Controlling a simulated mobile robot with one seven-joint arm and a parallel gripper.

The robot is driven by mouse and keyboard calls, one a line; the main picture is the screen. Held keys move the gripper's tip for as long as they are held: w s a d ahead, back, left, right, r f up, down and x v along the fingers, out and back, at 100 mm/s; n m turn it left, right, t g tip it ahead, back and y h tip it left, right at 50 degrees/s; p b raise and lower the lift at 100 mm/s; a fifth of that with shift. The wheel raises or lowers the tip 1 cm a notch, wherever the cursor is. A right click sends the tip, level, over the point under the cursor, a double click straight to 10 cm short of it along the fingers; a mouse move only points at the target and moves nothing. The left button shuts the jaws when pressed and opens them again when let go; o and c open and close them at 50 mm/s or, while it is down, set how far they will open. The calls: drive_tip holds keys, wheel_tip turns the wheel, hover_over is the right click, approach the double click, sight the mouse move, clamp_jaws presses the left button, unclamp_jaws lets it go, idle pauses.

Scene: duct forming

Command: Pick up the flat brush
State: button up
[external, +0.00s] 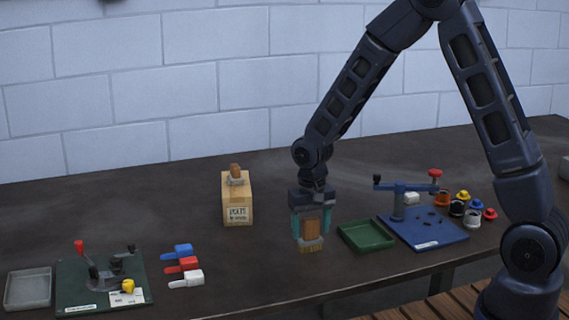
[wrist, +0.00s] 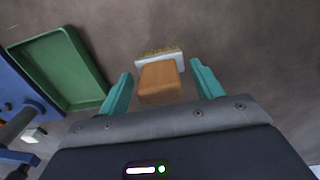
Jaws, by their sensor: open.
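The flat brush shows in the wrist view (wrist: 159,82) with a wooden handle, a pale ferrule and tan bristles. It also shows in the external view (external: 312,228), near the front of the dark table, with its bristles at the lower end. My gripper (external: 310,238) is above the table with its teal fingers on either side of the brush handle. In the wrist view my gripper (wrist: 160,88) is open, and a gap shows between the handle and each finger. Whether the brush touches the table is hard to tell.
A green tray (external: 366,236) lies just right of my gripper, beside a blue board (external: 425,238) with a lever tool. Coloured clamps (external: 182,266) and a green board (external: 75,293) lie at left.

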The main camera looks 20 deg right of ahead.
drive_tip(key=shift+c, duration=0.3)
drive_tip(key=c, duration=1)
